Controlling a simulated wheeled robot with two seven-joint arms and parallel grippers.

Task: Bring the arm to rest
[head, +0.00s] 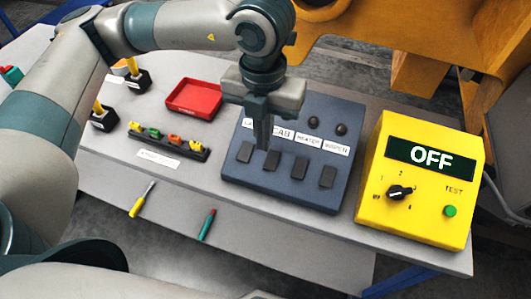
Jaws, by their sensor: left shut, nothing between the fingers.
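My left arm reaches in from the left, and its gripper (264,140) points down over the dark blue switch panel (237,183). The fingers are shut with nothing between them. They cover part of the row of white labels near "CAB", just above a black rocker switch (271,160); I cannot tell whether the tips touch the panel. Other rocker switches (327,176) sit in the same row, and dark round parts (340,129) show above the labels. My right gripper is not in view.
A yellow box (380,222) with a display reading "OFF", a black knob (398,192) and a green button (449,210) stands right of the panel. A red tray (194,112), fuse strip (160,146), yellow-handled tool (142,200) and green-and-red tool (207,225) lie left. The grey front surface is mostly clear.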

